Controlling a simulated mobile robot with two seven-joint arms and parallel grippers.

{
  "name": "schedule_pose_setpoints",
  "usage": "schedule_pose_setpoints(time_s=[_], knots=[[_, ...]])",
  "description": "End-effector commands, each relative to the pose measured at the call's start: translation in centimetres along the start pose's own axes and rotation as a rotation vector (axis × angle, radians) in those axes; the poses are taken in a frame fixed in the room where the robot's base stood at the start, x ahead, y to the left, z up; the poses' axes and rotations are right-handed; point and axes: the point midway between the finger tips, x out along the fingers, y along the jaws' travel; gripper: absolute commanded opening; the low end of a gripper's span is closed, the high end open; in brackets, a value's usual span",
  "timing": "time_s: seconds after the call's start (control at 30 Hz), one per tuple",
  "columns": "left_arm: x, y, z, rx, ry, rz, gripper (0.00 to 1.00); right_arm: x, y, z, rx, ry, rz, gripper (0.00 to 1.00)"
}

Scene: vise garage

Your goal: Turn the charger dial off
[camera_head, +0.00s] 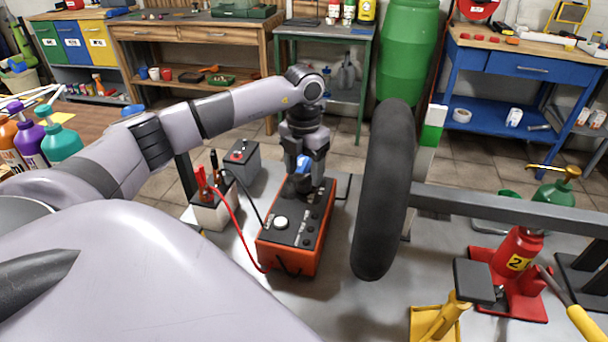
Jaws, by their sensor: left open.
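The charger (289,262) is an orange box with a black sloped top, standing on the grey surface in the middle of the view. A round white dial (281,222) shows on the near left part of its top. My left gripper (301,184) points down over the far end of the charger top, beyond the white dial. It is open, and its fingers hide that part of the panel; I cannot tell whether they touch anything there. A small blue part shows at the gripper. My right gripper is not in view.
Red and black cables run from the charger to a battery (212,212) on its left. A second battery (241,160) stands behind. A black tyre (385,190) stands close on the right. A red jack (515,262) is farther right.

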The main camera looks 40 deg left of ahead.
Motion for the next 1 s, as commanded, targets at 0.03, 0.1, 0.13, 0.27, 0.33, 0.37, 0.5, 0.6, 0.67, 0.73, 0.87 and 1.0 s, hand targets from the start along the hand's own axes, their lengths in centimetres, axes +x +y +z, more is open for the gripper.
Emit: schedule_pose_setpoints(time_s=[0.03,0.1,0.13,0.27,0.33,0.37,0.5,0.6,0.67,0.73,0.87,1.0], knots=[[-1.1,0.0,0.1,0.0,-0.005,-0.001,0.62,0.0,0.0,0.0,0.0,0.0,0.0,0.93],[-2.2,0.0,0.1,-0.001,-0.005,0.0,0.62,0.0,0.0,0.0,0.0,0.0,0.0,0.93],[-2.7,0.1,0.1,-0.001,-0.005,0.0,0.62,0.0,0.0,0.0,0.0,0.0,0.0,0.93],[-4.3,0.0,0.1,-0.002,-0.004,-0.001,0.62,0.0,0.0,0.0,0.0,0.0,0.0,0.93],[-4.7,0.0,0.1,-0.002,-0.003,-0.001,0.62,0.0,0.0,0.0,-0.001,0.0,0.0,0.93],[-4.8,0.0,0.1,-0.002,-0.003,0.0,0.62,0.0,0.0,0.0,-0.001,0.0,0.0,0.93],[-5.0,0.0,0.0,-0.002,-0.001,0.0,0.62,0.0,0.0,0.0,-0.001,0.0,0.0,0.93],[-5.0,0.0,0.0,-0.002,-0.001,0.0,0.62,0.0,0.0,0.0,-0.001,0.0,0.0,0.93],[-5.0,0.0,0.0,-0.002,-0.001,0.0,0.62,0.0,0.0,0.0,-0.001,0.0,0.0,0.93],[-5.0,0.0,0.0,-0.002,-0.002,0.0,0.62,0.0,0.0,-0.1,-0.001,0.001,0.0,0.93],[-5.0,0.0,0.0,-0.002,-0.002,0.0,0.62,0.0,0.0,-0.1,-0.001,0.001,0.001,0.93],[-4.9,0.1,0.0,-0.002,-0.001,0.0,0.62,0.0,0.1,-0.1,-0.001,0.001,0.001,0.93]])
